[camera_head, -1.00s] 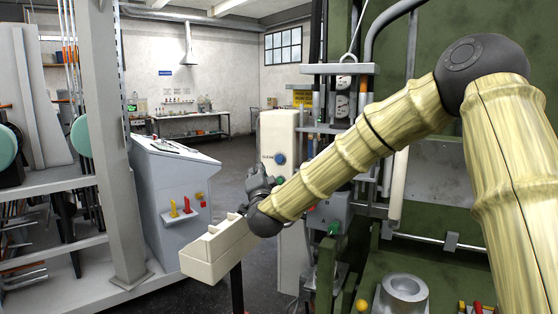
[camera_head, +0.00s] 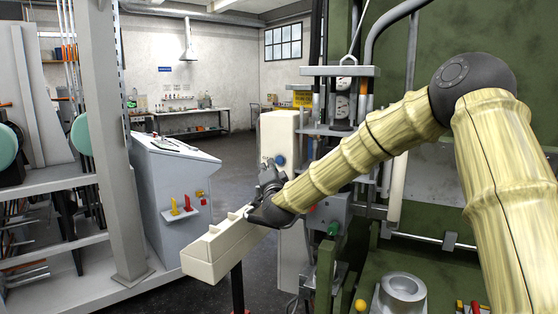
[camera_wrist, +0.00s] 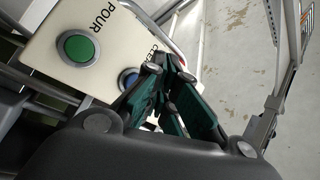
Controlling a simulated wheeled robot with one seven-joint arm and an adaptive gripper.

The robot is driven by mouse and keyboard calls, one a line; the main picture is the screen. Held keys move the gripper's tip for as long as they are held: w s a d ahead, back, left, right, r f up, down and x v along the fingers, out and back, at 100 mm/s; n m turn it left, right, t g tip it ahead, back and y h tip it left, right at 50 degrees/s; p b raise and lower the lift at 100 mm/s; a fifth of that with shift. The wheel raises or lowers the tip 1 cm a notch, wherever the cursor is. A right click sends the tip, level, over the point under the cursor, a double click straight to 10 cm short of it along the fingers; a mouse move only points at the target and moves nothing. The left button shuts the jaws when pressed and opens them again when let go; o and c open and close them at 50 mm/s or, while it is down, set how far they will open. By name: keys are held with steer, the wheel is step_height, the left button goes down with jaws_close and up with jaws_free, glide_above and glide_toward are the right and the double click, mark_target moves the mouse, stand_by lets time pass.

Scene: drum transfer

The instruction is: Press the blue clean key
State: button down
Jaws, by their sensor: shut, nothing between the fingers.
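The blue clean key (camera_head: 280,160) is a round button on a cream control panel (camera_head: 278,127). In the wrist view the blue key (camera_wrist: 128,79) sits in a pale ring beside the lettering "CLEAN", partly covered by my fingers. The green key (camera_wrist: 78,47), marked "POUR", is to its left on the same panel (camera_wrist: 112,52). My gripper (camera_wrist: 165,64) is shut and empty, its fingertips just right of the blue key.
A cream beam-like box (camera_head: 218,252) lies below my gripper. A grey console (camera_head: 172,185) with red and yellow handles stands to the left. Green machinery (camera_head: 430,265) fills the right side. Open floor (camera_head: 232,165) shows between the console and the panel.

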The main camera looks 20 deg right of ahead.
steer(key=shift+w+d+f, duration=0.1)
steer(key=shift+w+d, duration=0.55)
steer(key=shift+w+d+b, duration=0.15)
steer(key=shift+b, duration=0.2)
stand_by(0.9)
steer(key=shift+w+d, duration=0.15)
steer(key=shift+w+d+b, duration=0.3)
stand_by(1.1)
steer(key=shift+s+a, duration=0.1)
steer(key=shift+s+a+b, duration=0.4)
steer(key=shift+s+a, duration=0.1)
steer(key=shift+s, duration=0.05)
stand_by(0.5)
steer(key=s+a+b, duration=0.1)
steer(key=s+a, duration=0.2)
steer(key=shift+s+a, duration=0.25)
steer(key=shift+a, duration=0.05)
stand_by(0.3)
